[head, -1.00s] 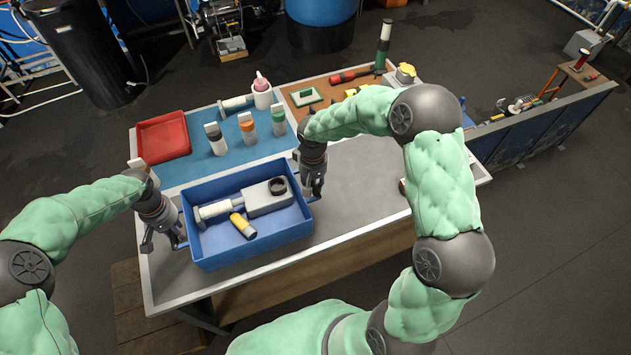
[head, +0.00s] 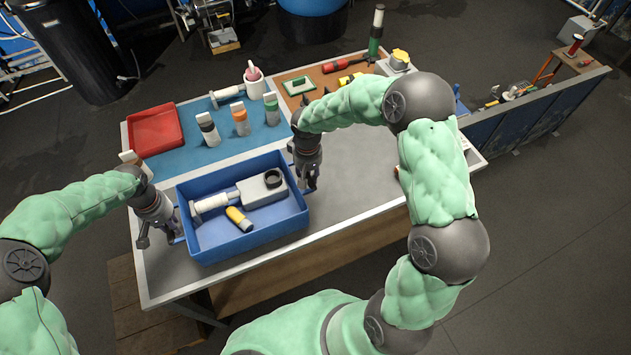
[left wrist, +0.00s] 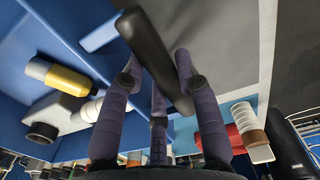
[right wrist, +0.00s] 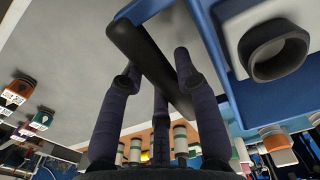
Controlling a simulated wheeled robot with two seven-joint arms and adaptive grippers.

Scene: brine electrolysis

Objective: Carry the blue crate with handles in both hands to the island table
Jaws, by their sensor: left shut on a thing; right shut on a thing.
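The blue crate (head: 250,238) is at the front left of a grey-topped table (head: 345,170), roughly level. My left gripper (head: 176,236) is shut on the crate's left handle; the black grip bar (left wrist: 155,55) crosses between the fingers in the left wrist view. My right gripper (head: 309,184) is shut on the right handle, whose black bar (right wrist: 150,65) shows in the right wrist view. I cannot tell whether the crate's underside touches the tabletop. Nothing marks which table is the island table.
Tools lie on a brown mat (head: 328,88). Grey tabletop right of the crate is mostly clear. A low blue partition (head: 530,118) stands at right.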

